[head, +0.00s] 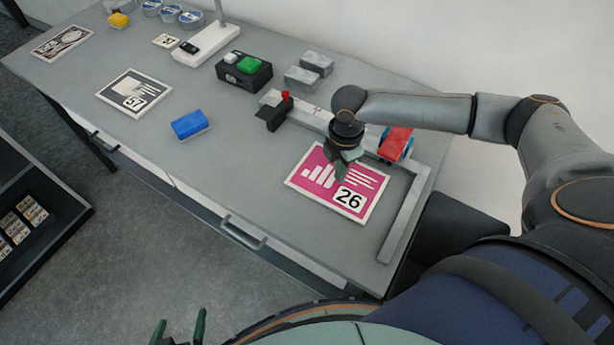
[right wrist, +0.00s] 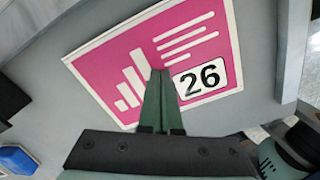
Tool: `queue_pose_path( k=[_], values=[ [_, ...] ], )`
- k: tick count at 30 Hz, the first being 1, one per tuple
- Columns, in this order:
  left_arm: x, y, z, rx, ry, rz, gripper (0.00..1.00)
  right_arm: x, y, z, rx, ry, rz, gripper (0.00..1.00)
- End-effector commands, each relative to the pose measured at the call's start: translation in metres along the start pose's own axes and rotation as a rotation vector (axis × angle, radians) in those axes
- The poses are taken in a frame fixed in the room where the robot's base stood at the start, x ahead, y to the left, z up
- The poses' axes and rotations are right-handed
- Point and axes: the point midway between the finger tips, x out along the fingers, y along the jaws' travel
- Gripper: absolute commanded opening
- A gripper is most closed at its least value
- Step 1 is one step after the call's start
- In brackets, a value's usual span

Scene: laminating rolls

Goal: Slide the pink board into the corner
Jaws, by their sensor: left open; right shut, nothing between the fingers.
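The pink board (head: 325,187), with white bars, lines and the number 26, lies flat on the grey table. It also shows in the right wrist view (right wrist: 110,62). A grey L-shaped rail (head: 402,222) forms a corner behind and to the right of it. A strip of bare table separates the board from the right-hand rail. My right gripper (head: 341,177) is shut and empty, its fingertips over the board's middle (right wrist: 160,74); I cannot tell whether they touch it. My left gripper (head: 180,325) is open and empty at the bottom edge, away from the table.
A red and blue object (head: 397,143) sits at the back rail near the corner. A black block with a red knob (head: 274,112) stands at the rail's left end. A blue block (head: 190,124) and a black button box (head: 245,71) are further left.

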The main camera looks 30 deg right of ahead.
Motion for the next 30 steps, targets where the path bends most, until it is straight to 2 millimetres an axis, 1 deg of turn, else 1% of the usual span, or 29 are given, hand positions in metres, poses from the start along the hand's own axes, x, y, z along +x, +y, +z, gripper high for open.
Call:
queue_pose_path(
  k=[5, 15, 22, 30],
  values=[
    [-0.002, 0.0, -0.002, 0.0, 0.0, 0.0, 0.99, -0.001, -0.001, 0.002, 0.0, 0.002, 0.003, 0.0],
    [-0.008, 0.001, -0.009, 0.0, 0.0, 0.0, 0.99, 0.001, -0.007, 0.016, 0.0, 0.001, 0.003, 0.0],
    [-0.009, 0.001, -0.01, 0.0, 0.0, 0.0, 0.99, 0.003, -0.01, 0.02, 0.0, 0.0, 0.001, 0.0],
    [-0.014, 0.001, -0.016, 0.0, 0.0, 0.0, 0.99, 0.004, -0.017, 0.032, 0.002, -0.002, -0.002, 0.0]
  ],
)
